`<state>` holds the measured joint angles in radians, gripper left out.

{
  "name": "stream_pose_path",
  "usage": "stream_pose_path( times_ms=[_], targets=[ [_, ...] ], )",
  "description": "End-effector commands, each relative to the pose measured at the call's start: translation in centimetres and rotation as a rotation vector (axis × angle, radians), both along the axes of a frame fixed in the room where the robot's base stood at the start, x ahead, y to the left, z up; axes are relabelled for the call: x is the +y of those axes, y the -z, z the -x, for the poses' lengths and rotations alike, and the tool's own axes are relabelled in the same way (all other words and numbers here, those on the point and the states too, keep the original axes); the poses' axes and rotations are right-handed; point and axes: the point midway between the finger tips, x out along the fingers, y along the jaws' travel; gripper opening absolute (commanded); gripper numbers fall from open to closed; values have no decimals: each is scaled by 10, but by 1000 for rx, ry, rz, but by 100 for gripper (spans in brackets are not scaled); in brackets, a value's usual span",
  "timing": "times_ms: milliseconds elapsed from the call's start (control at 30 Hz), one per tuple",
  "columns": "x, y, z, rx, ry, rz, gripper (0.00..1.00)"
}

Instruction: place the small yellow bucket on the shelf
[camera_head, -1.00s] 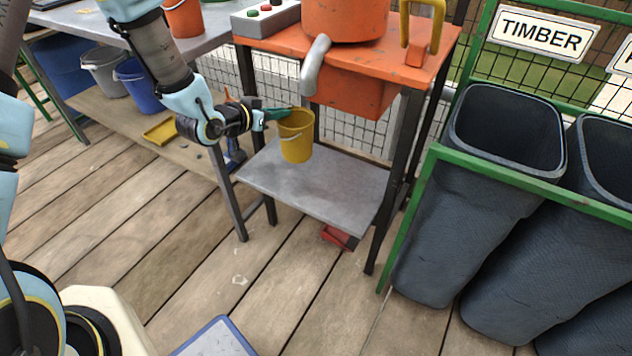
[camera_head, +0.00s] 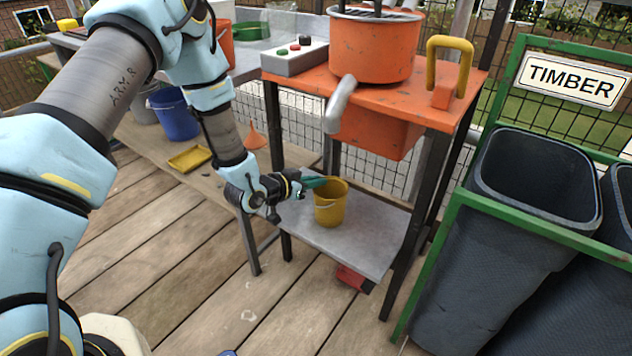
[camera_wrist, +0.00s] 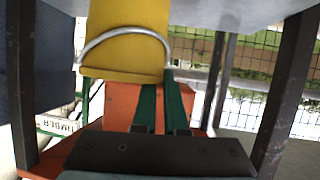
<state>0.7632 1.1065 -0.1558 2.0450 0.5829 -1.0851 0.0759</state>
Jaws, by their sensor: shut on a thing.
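The small yellow bucket (camera_head: 329,205) hangs upright over the grey lower shelf (camera_head: 368,236) of the orange-topped stand. It is under the orange box of the machine and close to the shelf; I cannot tell whether its base touches. My gripper (camera_head: 314,183) reaches in from the left, its green fingers shut on the bucket's rim. In the wrist view, which looks upside down, the bucket (camera_wrist: 125,35) shows with its wire handle, the green fingers (camera_wrist: 162,85) at its rim. The shelf's grey underside or surface (camera_wrist: 240,10) lies close beside the bucket's base.
The orange machine (camera_head: 372,50) stands on the stand's top, its grey spout (camera_head: 340,105) above the bucket. Dark stand legs (camera_head: 410,210) flank the shelf. Green-framed timber bins (camera_head: 530,190) stand right. A workbench with a blue bucket (camera_head: 175,118) and yellow tray (camera_head: 190,158) is left.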

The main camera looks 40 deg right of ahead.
Motion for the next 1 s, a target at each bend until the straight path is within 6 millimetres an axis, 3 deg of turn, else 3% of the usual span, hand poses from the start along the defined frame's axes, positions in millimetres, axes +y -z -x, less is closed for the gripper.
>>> stream_pose_path(
  times_ms=[233,267,500,800,1000],
  targets=[
    [0,1,0,0,0,-1,0],
    [0,1,0,0,0,-1,13],
    [0,0,0,0,0,-1,40],
    [0,-2,0,0,0,-1,41],
    [23,-11,1,1,-3,-1,41]
  ],
)
